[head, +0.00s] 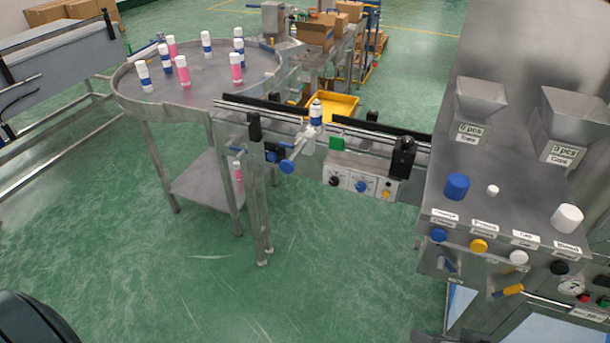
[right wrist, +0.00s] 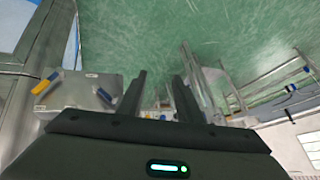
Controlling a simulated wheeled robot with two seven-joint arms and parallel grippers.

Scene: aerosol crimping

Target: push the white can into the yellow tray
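The white can (head: 316,114) with a blue band stands upright on the narrow conveyor, between its rails. The yellow tray (head: 345,104) lies just behind the conveyor, beyond the can and slightly to its right; the rail hides part of it. My right gripper shows in the right wrist view (right wrist: 161,92), its two dark fingers apart with nothing between them. In the head view only a dark bit of it shows at the bottom edge, well below and right of the can. My left gripper is not in view.
A round steel table (head: 205,88) with several pink and white cans stands at the back left. A control box (head: 362,180) hangs on the conveyor's near side. A steel machine (head: 500,180) with hoppers stands at the right. Green floor in front is clear.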

